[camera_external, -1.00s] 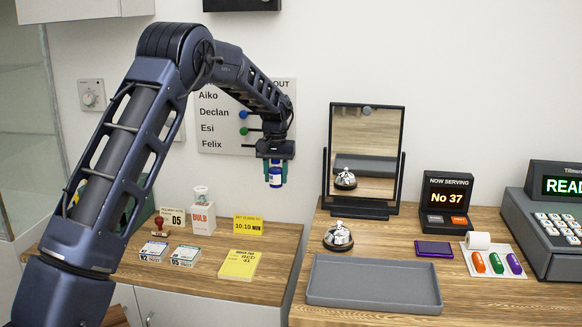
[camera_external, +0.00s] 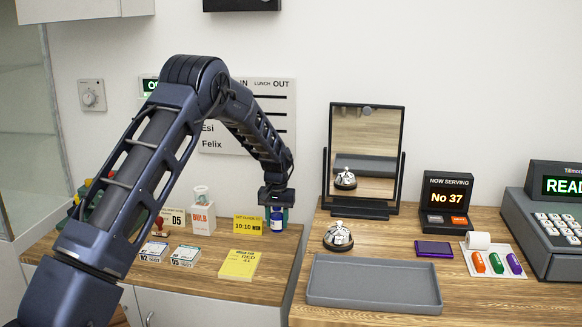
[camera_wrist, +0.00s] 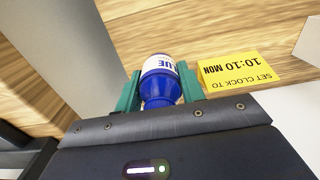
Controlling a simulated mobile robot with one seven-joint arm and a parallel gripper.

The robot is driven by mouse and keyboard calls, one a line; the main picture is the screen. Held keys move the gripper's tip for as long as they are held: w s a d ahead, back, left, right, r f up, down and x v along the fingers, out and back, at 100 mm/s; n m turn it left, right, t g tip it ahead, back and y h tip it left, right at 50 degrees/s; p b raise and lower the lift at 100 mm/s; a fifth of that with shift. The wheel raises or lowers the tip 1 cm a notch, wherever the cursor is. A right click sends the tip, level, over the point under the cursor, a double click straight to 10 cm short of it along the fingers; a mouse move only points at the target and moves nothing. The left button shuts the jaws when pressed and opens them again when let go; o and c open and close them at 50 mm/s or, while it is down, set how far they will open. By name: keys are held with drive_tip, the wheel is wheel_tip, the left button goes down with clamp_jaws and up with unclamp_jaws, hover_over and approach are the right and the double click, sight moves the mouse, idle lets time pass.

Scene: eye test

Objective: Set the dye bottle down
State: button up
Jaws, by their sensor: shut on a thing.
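The dye bottle (camera_wrist: 162,68), with a white label reading "BLUE" and a blue cap, is between the green fingers of my gripper (camera_wrist: 160,84) in the wrist view. In the external view the bottle (camera_external: 277,218) shows just under my gripper (camera_external: 276,208), at the back right of the left counter (camera_external: 205,272). My gripper is shut on it. The bottle looks about upright and low over the wood; I cannot tell whether its base touches the counter.
A yellow clock note (camera_external: 248,225) stands just left of the bottle. A yellow pad (camera_external: 239,264), a bulb box (camera_external: 202,218) and two label boxes (camera_external: 153,252) are on the same counter. A grey tray (camera_external: 373,284) and a mirror (camera_external: 364,150) are on the right counter.

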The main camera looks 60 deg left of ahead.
sight(277, 230)
drive_tip(key=shift+f, duration=2.05)
drive_tip(key=o, duration=1)
drive_tip(key=shift+f, duration=0.1)
drive_tip(key=shift+o, duration=0.2)
wheel_tip(277, 230, up, 12)
drive_tip(key=shift+r, duration=0.15)
drive_tip(key=shift+d, duration=0.1)
